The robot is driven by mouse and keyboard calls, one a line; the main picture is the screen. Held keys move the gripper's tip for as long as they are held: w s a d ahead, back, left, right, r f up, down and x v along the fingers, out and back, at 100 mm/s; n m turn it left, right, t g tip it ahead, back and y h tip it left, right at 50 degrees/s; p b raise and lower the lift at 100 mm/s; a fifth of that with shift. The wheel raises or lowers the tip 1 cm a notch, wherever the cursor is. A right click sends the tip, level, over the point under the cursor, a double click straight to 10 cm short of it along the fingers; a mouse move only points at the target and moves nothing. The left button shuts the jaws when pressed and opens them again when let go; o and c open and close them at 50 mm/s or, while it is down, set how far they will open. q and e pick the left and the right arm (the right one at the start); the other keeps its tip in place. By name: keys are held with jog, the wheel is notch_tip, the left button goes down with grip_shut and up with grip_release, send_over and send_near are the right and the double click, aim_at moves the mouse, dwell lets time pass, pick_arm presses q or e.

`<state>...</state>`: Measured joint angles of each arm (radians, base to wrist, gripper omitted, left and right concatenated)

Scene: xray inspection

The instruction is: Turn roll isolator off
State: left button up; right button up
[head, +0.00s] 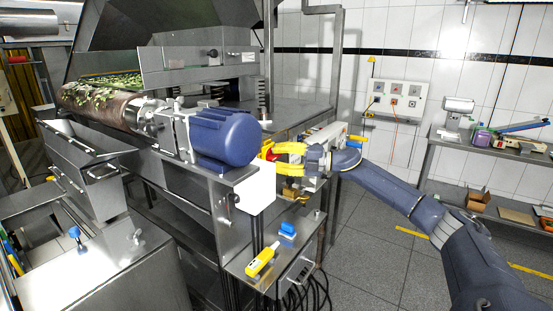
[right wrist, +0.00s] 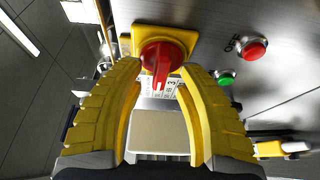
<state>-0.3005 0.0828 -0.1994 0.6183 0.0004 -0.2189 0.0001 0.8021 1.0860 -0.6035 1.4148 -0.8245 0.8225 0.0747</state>
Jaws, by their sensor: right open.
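The roll isolator is a red rotary knob (right wrist: 160,58) on a yellow square plate, at the top middle of the right wrist view. In the head view, red (head: 268,152) shows just left of my right gripper's tips. My right gripper (right wrist: 160,90) is open, its yellow fingers spread to either side of the knob's lower part. I cannot tell if they touch it. In the head view my right gripper (head: 283,160) reaches in from the right at the machine's end. A padlock-like brass item (head: 291,194) hangs below it. My left gripper is not in view.
A red button (right wrist: 253,48) and a green button (right wrist: 225,79) sit right of the knob on the metal panel. A blue motor (head: 223,137) stands left of my gripper. A yellow handheld device (head: 262,261) lies on the lower metal box. Open floor lies to the right.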

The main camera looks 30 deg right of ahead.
jog(key=v, duration=1.1)
jog(key=shift+s+d, duration=0.15)
jog(key=shift+d, duration=0.1)
jog(key=shift+r, duration=0.1)
